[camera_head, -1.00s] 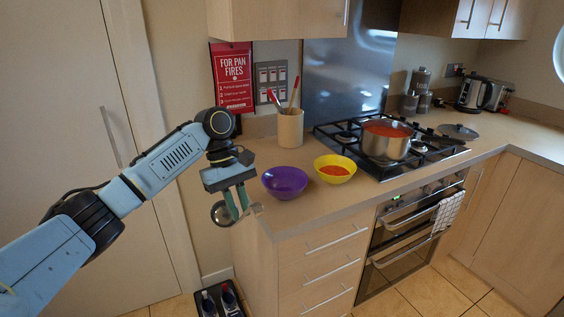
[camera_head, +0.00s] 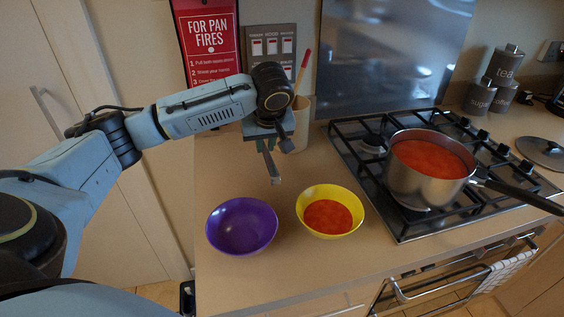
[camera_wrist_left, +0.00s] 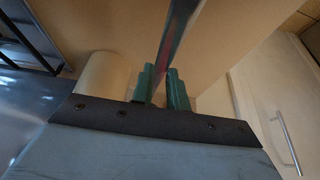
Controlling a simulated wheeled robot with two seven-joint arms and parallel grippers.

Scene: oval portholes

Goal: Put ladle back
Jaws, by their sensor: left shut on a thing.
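My left gripper (camera_head: 272,178) is over the counter, just in front of and left of the beige utensil pot (camera_head: 304,125), and partly covers it. In the left wrist view, the green fingers (camera_wrist_left: 165,90) are shut on the ladle's thin metal handle (camera_wrist_left: 176,38), which has a reddish streak. The ladle's bowl cannot be made out now. A beige cylinder, likely the utensil pot (camera_wrist_left: 102,75), shows left of the fingers in the wrist view. A red-handled utensil (camera_head: 303,68) stands in the pot. My right gripper is not in view.
A purple bowl (camera_head: 241,226) and a yellow bowl (camera_head: 312,196) with red soup stand in front of the gripper. A steel pot (camera_head: 416,185) of red soup is on the gas hob (camera_head: 368,168) at right. Switches and a red sign (camera_head: 207,40) are on the wall behind.

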